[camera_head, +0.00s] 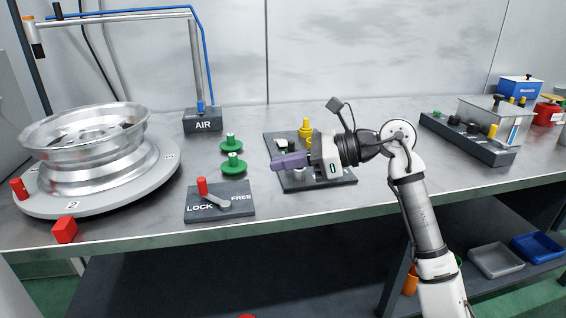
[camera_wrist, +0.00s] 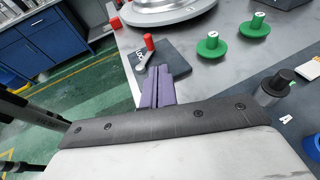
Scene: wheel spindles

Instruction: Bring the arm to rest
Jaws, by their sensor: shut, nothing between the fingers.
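My gripper (camera_head: 276,163) has purple fingers and is shut and empty. In the head view it hangs over the dark mat (camera_head: 345,181) at the middle of the bench, its fingers pointing left. In the wrist view the purple fingers (camera_wrist: 158,88) lie side by side with nothing between them. My arm comes up from the lower right and bends at the elbow above the bench front. Part of the mat is hidden behind my gripper.
A wheel rim (camera_head: 85,150) on a round turntable stands at left. Near my gripper are a lock lever plate (camera_head: 235,208), two green flanged pieces (camera_head: 233,165) and a yellow piece (camera_head: 306,128). A red cube (camera_head: 64,230) sits at the front edge. A dark rack (camera_head: 470,140) stands right.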

